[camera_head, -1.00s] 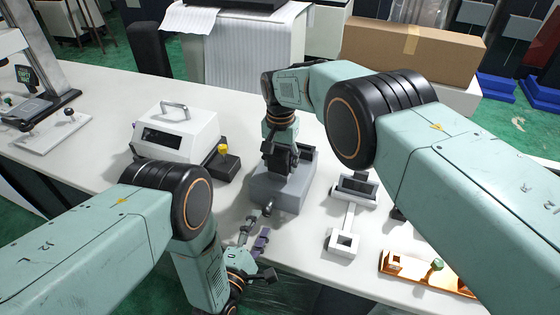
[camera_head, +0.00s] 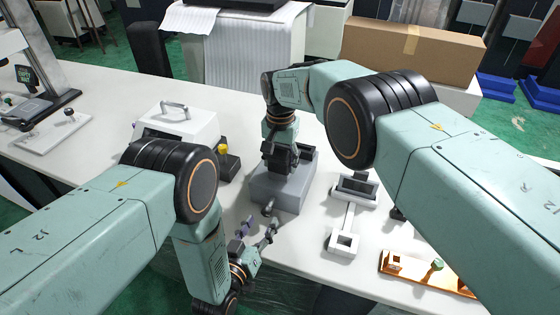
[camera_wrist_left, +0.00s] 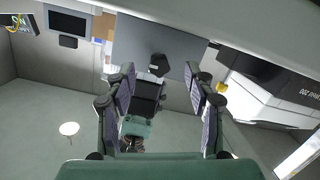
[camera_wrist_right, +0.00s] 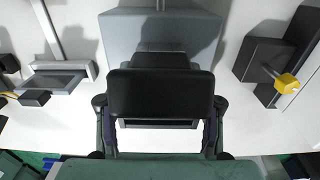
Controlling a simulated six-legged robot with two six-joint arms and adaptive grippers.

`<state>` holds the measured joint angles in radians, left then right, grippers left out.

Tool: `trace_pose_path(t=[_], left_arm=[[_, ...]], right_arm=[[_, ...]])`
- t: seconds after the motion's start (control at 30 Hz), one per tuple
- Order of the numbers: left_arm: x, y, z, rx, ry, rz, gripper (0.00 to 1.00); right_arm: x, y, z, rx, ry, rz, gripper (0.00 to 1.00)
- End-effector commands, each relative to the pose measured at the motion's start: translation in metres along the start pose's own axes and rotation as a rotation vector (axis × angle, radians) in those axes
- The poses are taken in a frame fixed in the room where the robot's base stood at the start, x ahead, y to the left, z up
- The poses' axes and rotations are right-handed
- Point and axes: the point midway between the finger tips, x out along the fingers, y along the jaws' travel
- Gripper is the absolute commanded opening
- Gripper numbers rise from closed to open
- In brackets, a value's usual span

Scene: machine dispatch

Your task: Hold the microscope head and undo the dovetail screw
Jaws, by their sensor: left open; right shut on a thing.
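A grey block-shaped body (camera_head: 283,192) stands near the table's front edge. It fills the upper part of the right wrist view (camera_wrist_right: 160,30). My right gripper (camera_head: 280,160) is shut on a black block, which I take for the microscope head (camera_wrist_right: 160,93); the jaws grip its sides. A small dark knob, likely the dovetail screw (camera_head: 268,208), sticks out of the grey body's front. It shows in the left wrist view (camera_wrist_left: 159,65) beyond the fingertips. My left gripper (camera_head: 256,226) is open and empty, its two fingers pointing at the knob, apart from it.
A white instrument (camera_head: 180,128) and a dark block with a yellow knob (camera_head: 224,150) stand left. A white-grey stand (camera_head: 345,242) and an orange tray (camera_head: 400,272) lie right. A cardboard box (camera_head: 410,50) is behind.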

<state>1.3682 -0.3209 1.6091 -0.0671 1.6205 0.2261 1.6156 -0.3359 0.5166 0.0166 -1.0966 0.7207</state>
Motion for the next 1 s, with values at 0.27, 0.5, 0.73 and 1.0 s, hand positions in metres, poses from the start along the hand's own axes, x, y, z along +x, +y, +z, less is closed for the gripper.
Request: trace_pose_path(t=[0.27, 0.5, 0.73, 1.0], left_arm=[[0.0, 0.0, 0.0, 0.27, -0.022, -0.004, 0.54], [0.01, 0.0, -0.003, 0.31, -0.021, -0.005, 0.54], [0.034, 0.001, -0.007, 0.308, -0.022, -0.005, 0.54], [0.049, 0.002, -0.009, 0.306, -0.023, -0.006, 0.54]], right_arm=[[0.0, 0.0, 0.0, 0.0, 0.0, 0.0, 0.12], [0.0, 0.0, 0.0, 0.0, 0.0, 0.0, 0.12], [0.0, 0.0, 0.0, 0.0, 0.0, 0.0, 0.12], [0.0, 0.0, 0.0, 0.0, 0.001, 0.0, 0.12]])
